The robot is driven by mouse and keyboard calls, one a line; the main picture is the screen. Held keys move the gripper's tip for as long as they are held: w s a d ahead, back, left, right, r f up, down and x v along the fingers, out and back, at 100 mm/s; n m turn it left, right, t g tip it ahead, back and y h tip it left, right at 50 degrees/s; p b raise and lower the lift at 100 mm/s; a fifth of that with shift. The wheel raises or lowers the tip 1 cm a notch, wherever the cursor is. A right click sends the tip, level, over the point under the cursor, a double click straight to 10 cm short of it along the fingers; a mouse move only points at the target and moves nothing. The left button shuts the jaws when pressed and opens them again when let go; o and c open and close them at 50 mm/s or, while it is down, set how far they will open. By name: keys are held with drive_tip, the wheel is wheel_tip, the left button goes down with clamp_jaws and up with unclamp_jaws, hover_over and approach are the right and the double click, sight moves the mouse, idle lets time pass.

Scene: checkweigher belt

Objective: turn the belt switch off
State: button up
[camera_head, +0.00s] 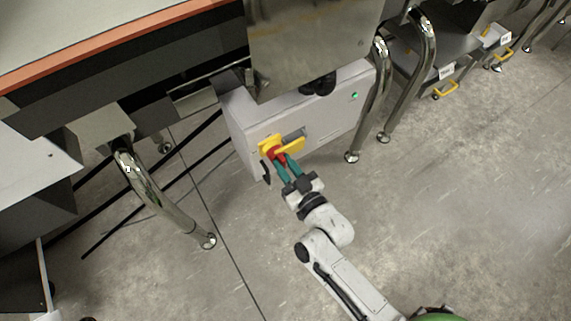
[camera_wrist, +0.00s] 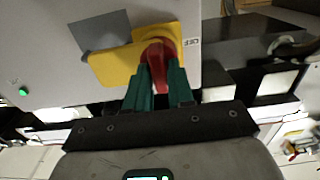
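The belt switch has a red handle (camera_head: 277,153) on a yellow plate (camera_head: 293,145), on the front of a light grey cabinet (camera_head: 325,128). In the wrist view the red handle (camera_wrist: 160,55) points down toward my gripper (camera_wrist: 160,75). The two teal fingers lie along both sides of the handle and appear to touch it. They hide part of its sides. A small white label (camera_wrist: 192,42) beside the yellow plate seems to read OFF. In the head view my gripper (camera_head: 284,165) reaches the switch from below.
A green light (camera_head: 354,95) glows on the cabinet's right side. A black handle (camera_head: 266,172) is at its left edge. Shiny metal legs (camera_head: 378,95) stand right of the cabinet, and another leg (camera_head: 150,185) stands left. The belt frame (camera_head: 110,65) overhangs at upper left. The floor (camera_head: 470,200) at right is clear.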

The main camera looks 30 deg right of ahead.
clamp_jaws()
idle(0.5)
drive_tip(key=n+p, duration=0.1)
drive_tip(key=n, duration=0.2)
drive_tip(key=shift+n+p, duration=0.3)
drive_tip(key=shift+n, duration=0.1)
drive_tip(key=shift+a+f+n+b, duration=0.1)
drive_tip(key=shift+n+b, duration=0.6)
drive_tip(key=shift+n, duration=1.65)
drive_tip(key=shift+a+f+n+b, duration=0.15)
drive_tip(key=shift+n+b, duration=0.5)
drive_tip(key=shift+n, duration=1.75)
drive_tip(key=shift+a+f+n+b, duration=0.1)
drive_tip(key=shift+n+b, duration=0.6)
drive_tip(key=shift+n, duration=1.65)
